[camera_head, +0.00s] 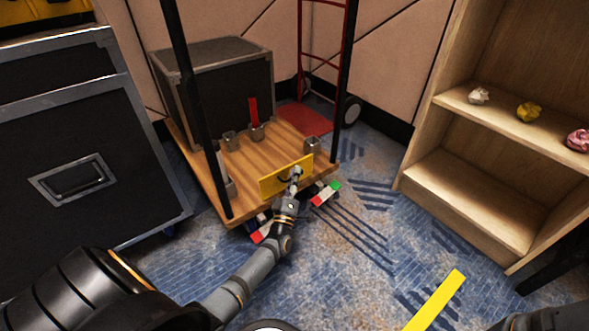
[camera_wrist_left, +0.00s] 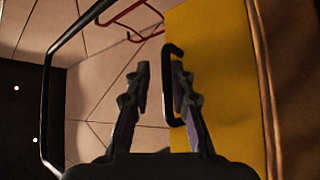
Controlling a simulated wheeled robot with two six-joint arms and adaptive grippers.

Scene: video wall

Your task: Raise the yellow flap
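The yellow flap (camera_head: 272,186) is a flat rectangular panel at the near edge of the wooden cart platform (camera_head: 207,178). In the left wrist view the flap (camera_wrist_left: 222,75) fills the right side, with a black D-shaped handle (camera_wrist_left: 166,85) on it. My left gripper (camera_head: 294,181) is at the flap and covers part of it. In the left wrist view its two fingers (camera_wrist_left: 162,92) stand apart. The handle's bar lies between them, close to the right finger; contact cannot be told. My right gripper is not in view.
The cart carries a black case (camera_head: 222,85) and an upright red piece (camera_head: 254,112), with tall black posts at its sides. A large black case (camera_head: 80,150) stands left. A wooden shelf (camera_head: 460,190) stands right. A yellow strip (camera_head: 436,300) lies on the carpet.

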